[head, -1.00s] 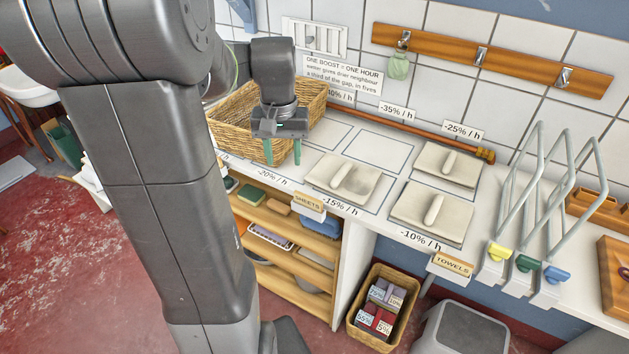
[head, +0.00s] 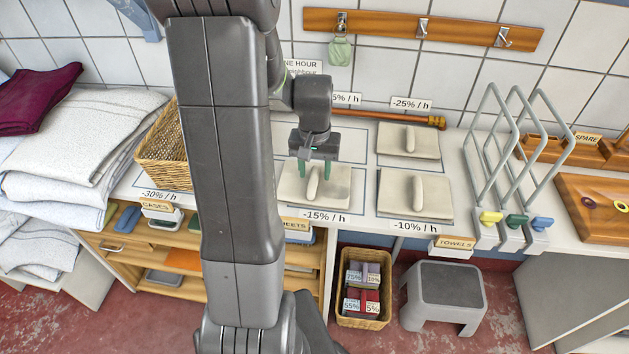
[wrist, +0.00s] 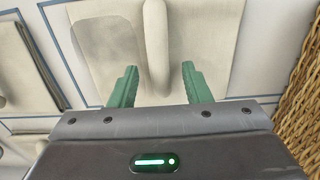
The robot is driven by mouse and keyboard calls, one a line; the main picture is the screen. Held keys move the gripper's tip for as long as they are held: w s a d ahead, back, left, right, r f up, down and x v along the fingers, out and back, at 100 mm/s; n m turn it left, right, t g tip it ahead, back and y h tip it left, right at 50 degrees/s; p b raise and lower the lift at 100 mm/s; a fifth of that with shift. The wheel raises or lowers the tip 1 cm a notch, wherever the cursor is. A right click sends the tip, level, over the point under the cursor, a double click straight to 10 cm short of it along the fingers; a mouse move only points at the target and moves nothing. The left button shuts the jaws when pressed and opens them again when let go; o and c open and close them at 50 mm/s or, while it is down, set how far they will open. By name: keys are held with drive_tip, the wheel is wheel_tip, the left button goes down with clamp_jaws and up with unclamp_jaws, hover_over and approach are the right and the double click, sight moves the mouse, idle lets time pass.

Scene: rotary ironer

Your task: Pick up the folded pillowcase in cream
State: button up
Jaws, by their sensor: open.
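Three cream folded cloths, each with a raised rounded ridge on top, lie on the counter: one behind the -15% / h label (head: 336,192), one by -25% / h (head: 428,146), one by -10% / h (head: 435,201). They look alike, and I cannot tell by looks which is the pillowcase. My gripper (head: 314,179) is open and empty over the -15% / h cloth, its green fingers pointing down. In the wrist view, the fingers (wrist: 160,68) stand either side of the line of that cloth's ridge (wrist: 156,45), near its end. Whether they touch the cloth is unclear.
A wicker basket (head: 163,150) stands left of the gripper, partly behind my arm. Wire racks (head: 500,150) stand on the right. A wooden rod (head: 400,117) lies along the back. White folded linen (head: 60,150) is piled at far left. A grey stool (head: 443,292) stands below.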

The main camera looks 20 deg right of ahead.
clamp_jaws()
